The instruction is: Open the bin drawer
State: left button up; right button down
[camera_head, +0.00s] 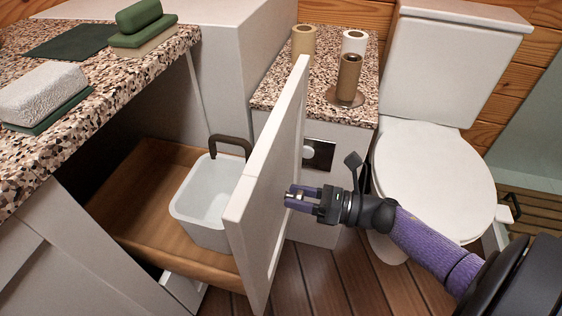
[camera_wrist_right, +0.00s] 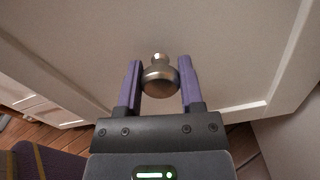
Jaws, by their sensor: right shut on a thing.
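The bin drawer stands pulled out from under the counter, with its tall white front panel (camera_head: 270,175) facing right. Its wooden box (camera_head: 130,205) shows behind the panel and holds a white bin (camera_head: 195,222). My right gripper (camera_head: 289,196) is at the outer face of the panel. In the right wrist view, the fingers of my right gripper (camera_wrist_right: 160,85) are on both sides of a round metal knob (camera_wrist_right: 160,77) on the panel and shut on it. My left gripper is not in view.
A speckled counter (camera_head: 110,85) is above the drawer at left, with folded towels and soap-like blocks on it. A low cabinet with a speckled top (camera_head: 285,90) carries several rolls. A white toilet (camera_head: 435,170) stands at right. Wooden floor (camera_head: 325,285) shows below.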

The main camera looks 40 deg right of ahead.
jog(key=shift+v, duration=1.1)
jog(key=shift+c, duration=1.1)
grip_release()
jog(key=shift+s+d, duration=0.1)
jog(key=shift+s, duration=0.05)
pick_arm(q)
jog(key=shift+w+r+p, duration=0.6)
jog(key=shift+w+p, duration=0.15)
jog(key=shift+p, duration=0.1)
pick_arm(e)
jog(key=v, duration=0.9)
jog(key=shift+s+d, duration=0.2)
